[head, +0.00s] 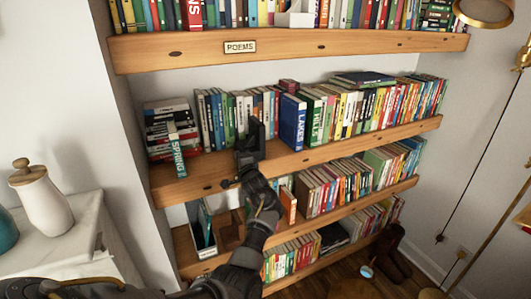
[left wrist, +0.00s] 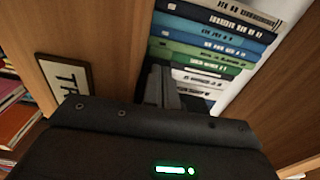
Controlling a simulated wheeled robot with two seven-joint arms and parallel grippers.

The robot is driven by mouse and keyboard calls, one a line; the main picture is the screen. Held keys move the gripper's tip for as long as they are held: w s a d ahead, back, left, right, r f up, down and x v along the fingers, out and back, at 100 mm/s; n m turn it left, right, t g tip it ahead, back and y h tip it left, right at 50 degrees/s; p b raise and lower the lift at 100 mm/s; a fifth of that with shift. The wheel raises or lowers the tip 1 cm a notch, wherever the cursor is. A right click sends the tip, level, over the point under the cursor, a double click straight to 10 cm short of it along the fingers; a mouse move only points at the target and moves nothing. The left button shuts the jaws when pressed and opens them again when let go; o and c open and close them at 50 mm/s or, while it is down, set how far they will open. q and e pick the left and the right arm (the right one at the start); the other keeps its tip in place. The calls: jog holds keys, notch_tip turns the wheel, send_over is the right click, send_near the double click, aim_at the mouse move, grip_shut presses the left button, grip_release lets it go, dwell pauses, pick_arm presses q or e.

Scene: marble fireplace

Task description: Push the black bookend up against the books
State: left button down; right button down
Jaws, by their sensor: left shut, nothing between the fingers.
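The black bookend (head: 257,132) appears as a dark upright shape on the middle shelf, just beyond my left gripper. Where it ends and my gripper begins is hard to tell. My left gripper (head: 246,156) is at the shelf's front edge, shut and empty. A row of upright books (head: 235,112) stands behind and left of the bookend. A thick blue book (head: 292,122) heads the row to its right, with a gap visible between. In the left wrist view, my shut fingers (left wrist: 165,87) point toward several book spines (left wrist: 212,45). Contact with the bookend is hidden. My right gripper is not seen.
Stacked books (head: 170,120) and a leaning teal book (head: 177,155) are at the shelf's left end. The shelf above carries a POEMS label (head: 240,47). More books fill the lower shelves. A white jar (head: 42,200) stands on the mantel at left.

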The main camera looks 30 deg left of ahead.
aim_at(270, 155)
pick_arm(q)
jog(key=shift+w+d+b, duration=0.4)
jog(key=shift+w+d, duration=0.15)
jog(key=shift+w, duration=0.25)
jog(key=shift+w+d+b, duration=0.35)
jog(key=shift+w+d, duration=0.2)
jog(key=shift+w, duration=0.2)
jog(key=shift+w+d+f+b, duration=0.1)
jog(key=shift+w+d+b, duration=0.4)
jog(key=shift+w, duration=0.1)
jog(key=shift+w+d+b, duration=0.35)
jog(key=shift+w+b, duration=0.1)
jog(key=shift+w, duration=0.15)
jog(key=w+d+b, duration=0.1)
jog(key=b, duration=0.1)
jog(key=w+d+b, duration=0.1)
jog(key=w+b, duration=0.1)
jog(key=shift+w+f, duration=0.1)
jog(key=shift+w+d+b, duration=0.4)
jog(key=shift+b, duration=0.15)
jog(key=shift+r, duration=0.2)
jog(key=shift+w, duration=0.1)
jog(key=shift+w+d, duration=0.3)
jog(key=shift+w, duration=0.1)
jog(key=shift+w+d, duration=0.1)
jog(key=shift+w, duration=0.05)
